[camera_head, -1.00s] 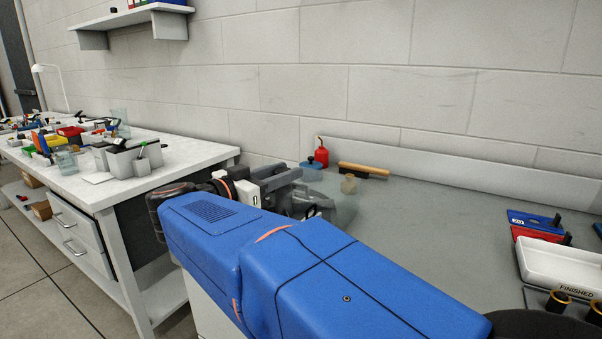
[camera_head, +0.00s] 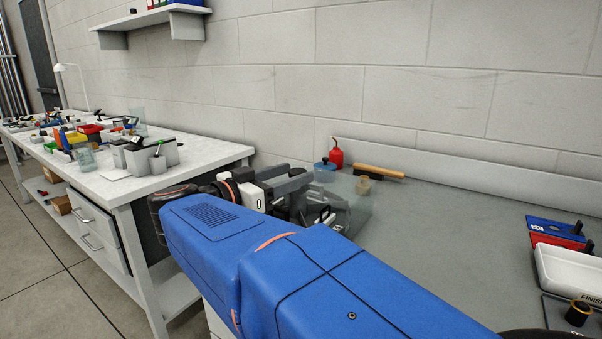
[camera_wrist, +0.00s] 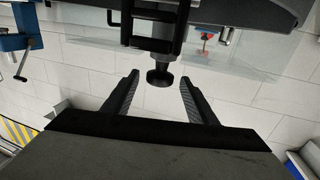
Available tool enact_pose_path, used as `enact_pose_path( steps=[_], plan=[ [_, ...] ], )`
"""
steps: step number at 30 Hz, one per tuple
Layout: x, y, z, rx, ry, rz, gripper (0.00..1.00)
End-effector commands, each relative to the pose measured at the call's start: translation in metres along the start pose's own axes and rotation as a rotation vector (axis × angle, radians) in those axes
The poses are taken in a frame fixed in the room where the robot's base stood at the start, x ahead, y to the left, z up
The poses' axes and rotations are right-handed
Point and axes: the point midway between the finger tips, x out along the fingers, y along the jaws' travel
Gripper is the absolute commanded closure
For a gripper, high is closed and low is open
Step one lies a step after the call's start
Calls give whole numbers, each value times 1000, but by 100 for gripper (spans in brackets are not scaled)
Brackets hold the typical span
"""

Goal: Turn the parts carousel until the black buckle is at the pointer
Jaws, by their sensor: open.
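The parts carousel appears to be the low unit with a clear cover (camera_head: 357,207) on the grey bench, partly hidden behind my arm. A small black looped part (camera_head: 322,215) shows there; I cannot tell whether it is the black buckle. The pointer cannot be made out. My gripper (camera_head: 292,186) is at the near left side of this unit. In the wrist view my gripper (camera_wrist: 159,77) is open, its two dark fingers apart on either side of a black round knob (camera_wrist: 160,79) on a short stem, with no visible contact.
Behind the unit are a red oil can (camera_head: 336,156), a wooden-handled brush (camera_head: 379,172) and a blue-lidded dish (camera_head: 325,171). A white tray (camera_head: 575,270) stands at the right. The bench middle is clear. A cluttered white table (camera_head: 190,168) is at the left.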

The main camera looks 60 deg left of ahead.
Motion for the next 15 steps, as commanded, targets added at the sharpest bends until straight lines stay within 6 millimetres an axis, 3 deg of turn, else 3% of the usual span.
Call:
enact_pose_path(
  steps=[15],
  plan=[
    [-105,-1,0,0,1,-3,48]
  ],
)
